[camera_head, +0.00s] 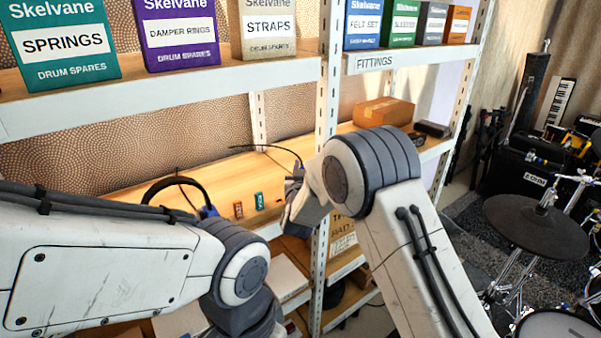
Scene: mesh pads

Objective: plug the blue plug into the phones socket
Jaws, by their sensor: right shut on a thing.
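My right arm comes in from the right, and its gripper (299,203) is over the wooden shelf board, largely hidden by its own wrist. I cannot make out the phones socket. My left gripper is out of view.
A small orange-brown block (238,210) and a green one (259,201) stand on the wooden shelf (240,172). A cardboard box (384,112) is at the back right. A white rack post (325,100) rises close to my right gripper. Labelled boxes fill the upper shelf.

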